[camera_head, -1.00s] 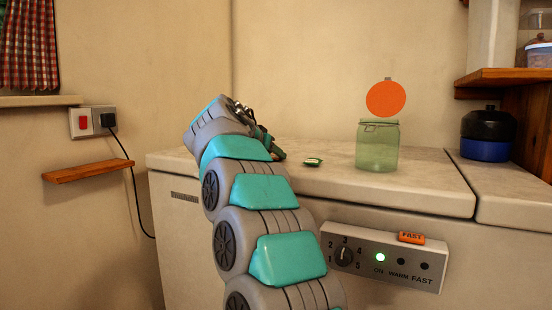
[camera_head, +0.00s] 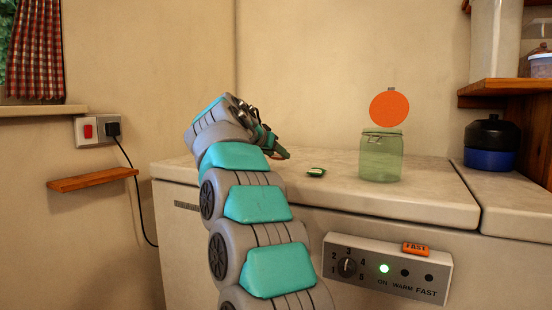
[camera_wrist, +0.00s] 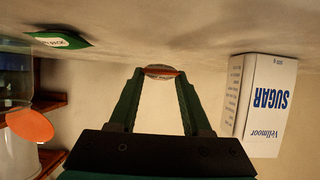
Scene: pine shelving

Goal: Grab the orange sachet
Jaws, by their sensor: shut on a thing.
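My gripper (camera_wrist: 160,75) is shut on a small orange-and-white sachet (camera_wrist: 161,71), seen nearly edge-on between the fingertips in the wrist view. In the head view my gripper (camera_head: 275,147) is above the left part of the pale chest top (camera_head: 400,205), seen from behind. The sachet is mostly hidden there by the gripper and arm. A green sachet (camera_head: 316,172) lies on the chest top to the right of the gripper; it also shows at the upper left of the wrist view (camera_wrist: 60,40).
A green glass jar (camera_head: 381,160) stands right of the green sachet, with an orange disc (camera_head: 390,106) above it. A sugar box (camera_wrist: 265,105) is close to the gripper in the wrist view. A dark pot (camera_head: 490,144) stands at the far right, below a shelf (camera_head: 505,87).

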